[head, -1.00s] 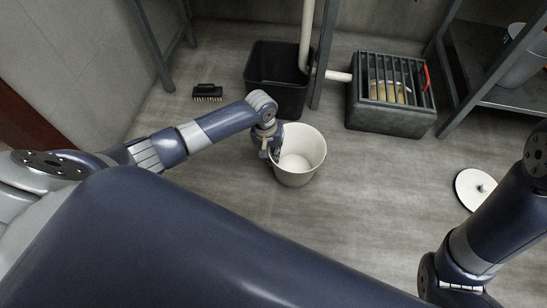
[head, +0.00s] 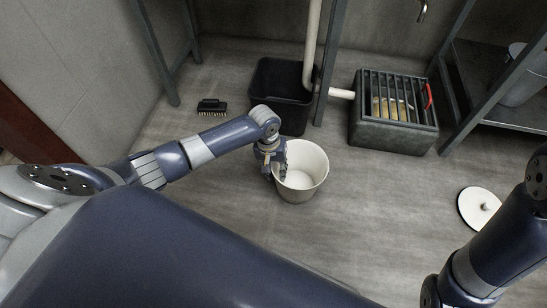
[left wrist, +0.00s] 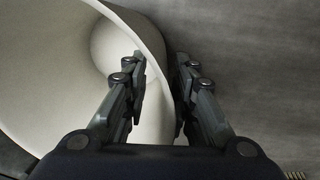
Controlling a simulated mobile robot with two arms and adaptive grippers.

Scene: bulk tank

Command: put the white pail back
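The white pail (head: 309,185) stands upright on the floor in the middle of the head view, its mouth open and its inside empty. My left gripper (head: 277,170) is at its left rim. In the left wrist view the pail (left wrist: 60,60) fills the left side. There my left gripper (left wrist: 159,75) straddles the wall, one finger inside and one outside. The fingers are drawn close together and look shut on the rim, though contact is partly hidden. My right arm is at the lower right of the head view; its gripper is out of the picture.
A black tub (head: 280,98) stands behind the pail. A grated drain box (head: 393,130) is to its right. A white round lid (head: 480,208) lies on the floor at right. A brush (head: 212,106) lies at left. Metal rack legs stand behind. Floor right of the pail is clear.

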